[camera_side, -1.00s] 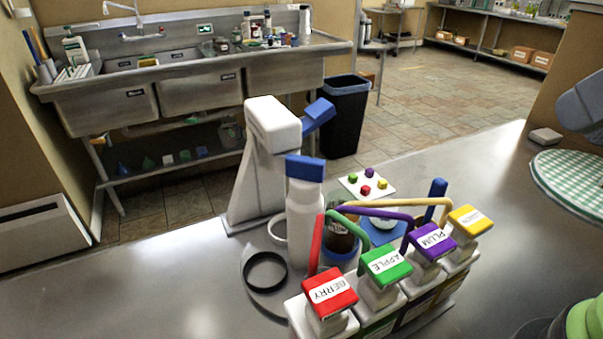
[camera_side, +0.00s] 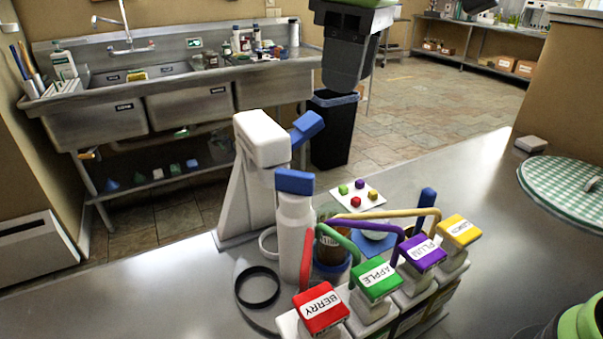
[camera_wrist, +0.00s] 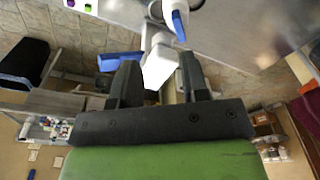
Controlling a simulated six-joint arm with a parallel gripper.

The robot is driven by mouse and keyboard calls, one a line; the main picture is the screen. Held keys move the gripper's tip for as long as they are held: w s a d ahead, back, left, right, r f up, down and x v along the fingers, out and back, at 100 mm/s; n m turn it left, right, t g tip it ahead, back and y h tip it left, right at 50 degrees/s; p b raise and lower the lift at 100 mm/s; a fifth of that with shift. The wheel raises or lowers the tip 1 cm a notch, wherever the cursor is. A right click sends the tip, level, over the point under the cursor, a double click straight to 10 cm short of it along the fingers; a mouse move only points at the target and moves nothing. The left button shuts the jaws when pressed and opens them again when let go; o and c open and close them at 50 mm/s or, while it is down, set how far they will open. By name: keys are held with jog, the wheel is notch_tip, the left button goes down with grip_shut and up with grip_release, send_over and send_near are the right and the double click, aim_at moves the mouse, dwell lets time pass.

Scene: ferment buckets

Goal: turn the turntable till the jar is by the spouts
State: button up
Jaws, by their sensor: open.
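A brown jar (camera_side: 329,254) stands among the spouts, partly hidden by the green spout (camera_side: 341,240) and red spout (camera_side: 307,262). The purple and yellow spouts arch to its right. The turntable (camera_side: 240,308) seems to be the grey round base left of the dispensers, mostly hidden; a black ring (camera_side: 257,287) lies on it. A white column with a blue top (camera_side: 294,182) stands there. My gripper (camera_side: 343,88) is high at the top of the side view, open, empty and apart from everything. In the wrist view its black fingers (camera_wrist: 160,82) are spread, with a white machine head beyond.
A white stand with a blue lever (camera_side: 307,127) rises behind the turntable. Labelled dispensers, including a red-topped one (camera_side: 321,307), line the front. A white plate (camera_side: 357,195) with coloured cubes lies behind. A checked round cloth (camera_side: 575,190) is at right; the steel counter between is clear.

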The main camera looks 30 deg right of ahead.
jog(key=n+g, duration=0.1)
jog(key=n, duration=0.1)
send_over(302, 174)
jog(key=shift+h, duration=0.4)
notch_tip(302, 174, down, 4)
jog(key=shift+f, duration=0.1)
notch_tip(302, 174, down, 10)
jog(key=shift+r, duration=0.1)
grip_shut()
